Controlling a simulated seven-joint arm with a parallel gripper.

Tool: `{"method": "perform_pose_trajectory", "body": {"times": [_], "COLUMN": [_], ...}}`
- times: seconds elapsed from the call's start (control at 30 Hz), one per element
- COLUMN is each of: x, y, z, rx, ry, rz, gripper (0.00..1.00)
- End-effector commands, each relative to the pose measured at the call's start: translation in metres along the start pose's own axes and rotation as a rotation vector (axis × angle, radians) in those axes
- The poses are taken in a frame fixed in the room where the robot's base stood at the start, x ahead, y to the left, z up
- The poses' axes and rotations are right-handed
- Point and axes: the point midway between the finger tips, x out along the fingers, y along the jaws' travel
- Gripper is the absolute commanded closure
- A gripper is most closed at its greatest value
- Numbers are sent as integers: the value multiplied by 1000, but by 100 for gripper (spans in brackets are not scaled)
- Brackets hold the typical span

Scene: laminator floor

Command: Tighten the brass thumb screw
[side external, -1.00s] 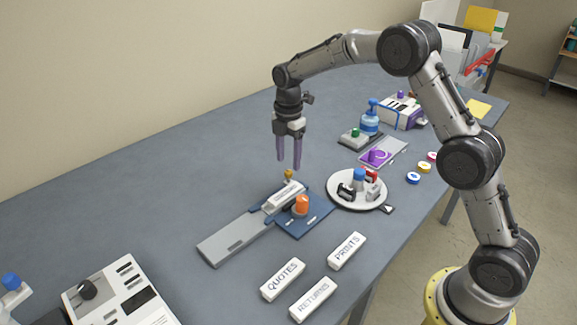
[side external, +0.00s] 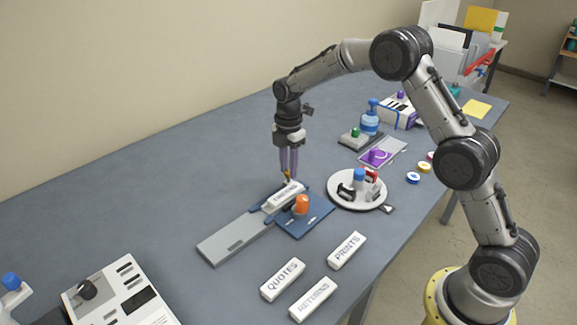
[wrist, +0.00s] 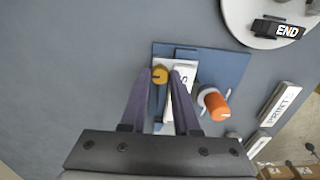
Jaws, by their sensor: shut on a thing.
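The brass thumb screw (side external: 287,174) stands at the back edge of a blue fixture plate (side external: 312,222). In the wrist view the screw's yellow round head (wrist: 160,76) sits between my purple fingertips. My gripper (side external: 288,175) points down and is shut on the screw. A white labelled block (side external: 284,196) lies in the fixture just in front of the screw; its text is too small to read. An orange knob (side external: 302,203) stands on the plate to the right of the block. The screw's shaft is hidden.
A grey slide plate (side external: 229,242) extends left from the fixture. A white turntable (side external: 344,202) holding stamps stands close on the right. Blocks marked QUOTES (side external: 282,280), RETURNS (side external: 313,300) and PRINTS (side external: 347,250) lie in front. The table behind left is clear.

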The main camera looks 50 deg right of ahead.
Motion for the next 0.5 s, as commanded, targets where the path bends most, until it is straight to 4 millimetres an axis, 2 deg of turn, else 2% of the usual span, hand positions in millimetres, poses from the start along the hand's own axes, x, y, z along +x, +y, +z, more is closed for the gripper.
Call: {"method": "perform_pose_trajectory", "body": {"times": [0.3, 0.5], "x": [0, 0], "y": [0, 0], "z": [0, 0], "rx": [12, 82], "ry": [0, 0], "rz": [0, 1], "gripper": [100, 100]}}
